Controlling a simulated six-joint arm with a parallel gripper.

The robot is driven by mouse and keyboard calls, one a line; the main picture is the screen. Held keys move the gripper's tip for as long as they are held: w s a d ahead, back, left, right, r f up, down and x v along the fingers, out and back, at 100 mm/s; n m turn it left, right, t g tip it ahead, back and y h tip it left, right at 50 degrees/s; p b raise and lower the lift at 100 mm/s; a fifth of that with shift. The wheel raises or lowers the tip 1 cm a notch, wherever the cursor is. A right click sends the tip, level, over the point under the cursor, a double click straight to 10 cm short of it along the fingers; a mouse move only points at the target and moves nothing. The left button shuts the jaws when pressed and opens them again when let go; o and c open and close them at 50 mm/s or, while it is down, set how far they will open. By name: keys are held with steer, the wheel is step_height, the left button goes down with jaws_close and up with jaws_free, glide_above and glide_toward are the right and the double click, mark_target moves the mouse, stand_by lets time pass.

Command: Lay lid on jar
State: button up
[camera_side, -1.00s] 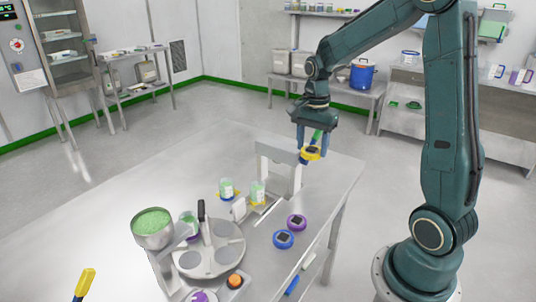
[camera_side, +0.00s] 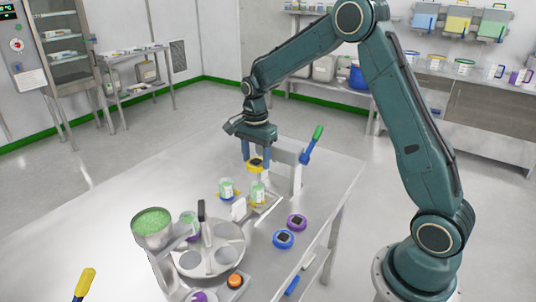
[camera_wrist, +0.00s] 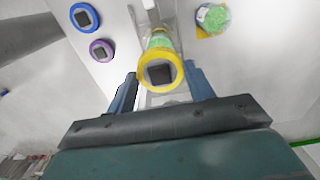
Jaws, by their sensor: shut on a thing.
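My gripper (camera_side: 257,164) is shut on a yellow lid (camera_side: 256,166) with a dark square grip on top. It holds the lid just above a clear jar of green granules with a yellow ring (camera_side: 258,193). A small gap seems to show between lid and jar. In the wrist view, the lid (camera_wrist: 147,84) sits between the fingers of my gripper (camera_wrist: 161,78) and hides part of the jar (camera_wrist: 158,40). A second green-filled jar with a blue ring (camera_side: 227,190) stands to the left.
A purple lid (camera_side: 297,222) and a blue lid (camera_side: 283,239) lie on the table (camera_side: 130,195). A blue lever with a green grip (camera_side: 313,144) rises right of my gripper. A round platform (camera_side: 208,262) and a steel bowl of green granules (camera_side: 152,228) stand in front.

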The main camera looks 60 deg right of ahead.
mark_target(257, 162)
steer(key=shift+f, duration=0.15)
steer(key=shift+f, duration=2.35)
steer(key=shift+f, duration=0.9)
stand_by(1.4)
steer(key=o, duration=1.3)
steer(key=shift+o, duration=0.2)
steer(key=shift+r, duration=0.15)
steer(key=shift+r, duration=3.9)
